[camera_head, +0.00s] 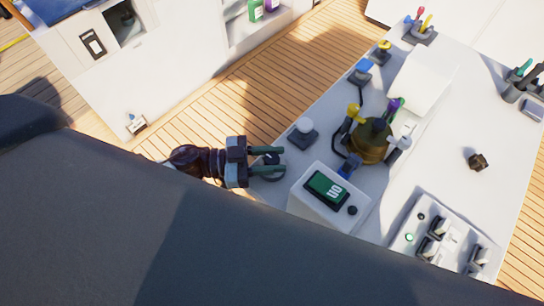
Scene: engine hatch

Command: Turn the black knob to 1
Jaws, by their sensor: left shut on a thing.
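My left gripper (268,160) comes in from the left, with its two green-grey fingers pointing right. It is shut on a dark round knob (271,160) at the left edge of the white console (330,220). The fingers lie on either side of the knob, and a round base shows beneath. The fingers hide part of the knob, and I cannot read its setting or any numbers around it. My right gripper is not in view.
A box with a green display (327,187) stands close to the right of the gripper. A white-topped button (305,127), a brass fitting with coloured valves (371,142), a small dark knob (478,161) and a switch panel (437,240) are farther right. A large dark shape covers the lower left.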

